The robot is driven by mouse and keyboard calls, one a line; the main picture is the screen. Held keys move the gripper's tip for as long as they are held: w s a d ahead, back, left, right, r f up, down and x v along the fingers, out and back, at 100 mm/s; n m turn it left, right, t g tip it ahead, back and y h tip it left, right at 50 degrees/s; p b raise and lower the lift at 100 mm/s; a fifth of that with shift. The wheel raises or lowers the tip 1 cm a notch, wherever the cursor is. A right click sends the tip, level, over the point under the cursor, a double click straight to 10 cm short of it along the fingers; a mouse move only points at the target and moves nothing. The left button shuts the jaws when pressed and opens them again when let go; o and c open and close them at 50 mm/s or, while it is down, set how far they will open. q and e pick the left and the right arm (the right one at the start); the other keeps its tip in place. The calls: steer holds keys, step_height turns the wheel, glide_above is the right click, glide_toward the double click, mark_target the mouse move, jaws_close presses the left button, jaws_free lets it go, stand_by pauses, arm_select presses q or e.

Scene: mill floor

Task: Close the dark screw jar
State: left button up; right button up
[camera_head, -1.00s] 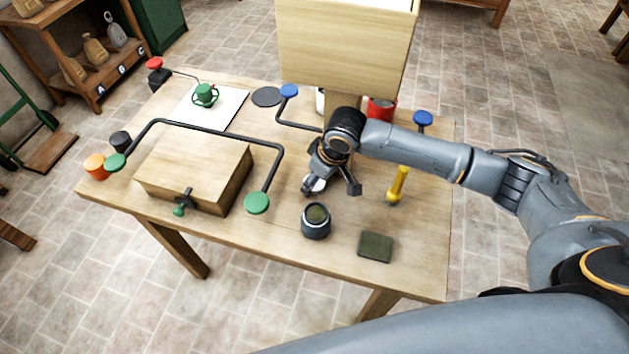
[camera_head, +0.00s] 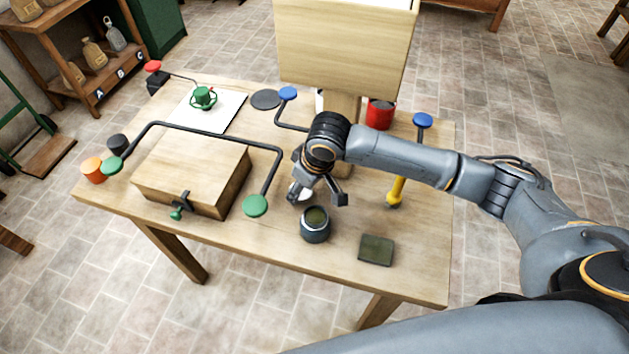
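The dark screw jar (camera_head: 315,226) stands upright on the wooden table, near its front edge. Its top is uncovered, showing a dark greenish round inside the rim. My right gripper (camera_head: 319,198) hangs above and just behind the jar, pointing down. Its fingers are spread, one at the left and one at the right, with tabletop showing between them. A small pale rounded piece (camera_head: 302,193) shows beside the left finger. It is partly hidden, and I cannot tell whether it is a lid. My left gripper is not in view.
A dark green square pad (camera_head: 376,250) lies right of the jar. A yellow-handled tool (camera_head: 397,190) stands behind it. A wooden box (camera_head: 192,172) and a bent black bar with green discs (camera_head: 256,205) occupy the left. A wooden panel (camera_head: 345,50) rises behind.

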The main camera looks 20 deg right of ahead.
steer(key=a, duration=0.1)
steer(key=s+a, duration=0.1)
steer(key=a, duration=0.1)
steer(key=shift+s+a+b, duration=0.25)
steer(key=shift+a+b, duration=0.05)
steer(key=shift+a, duration=0.1)
step_height(320, 180, up, 14)
steer(key=shift+f, duration=0.1)
